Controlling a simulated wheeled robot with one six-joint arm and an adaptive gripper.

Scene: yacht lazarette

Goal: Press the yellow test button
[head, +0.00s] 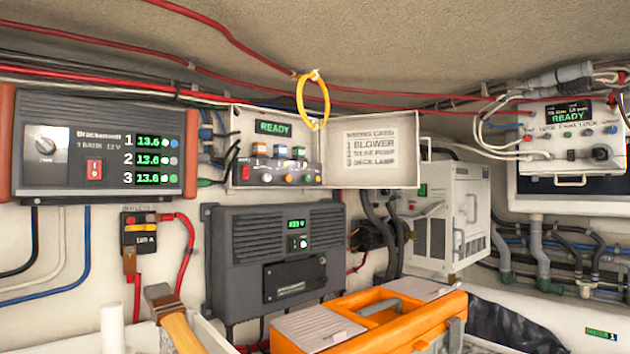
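The open control box (234,150) is on the back wall, left of centre, with a green READY display (272,127). Nothing touches the panel. My gripper is not in view.
The box's lid (370,160), with a printed list, is open to the right. A yellow ring (313,100) hangs above. A dark charger (275,255) is below. An orange toolbox (390,315) and a wooden-handled tool (178,325) are in front. Another READY unit (570,140) is right.

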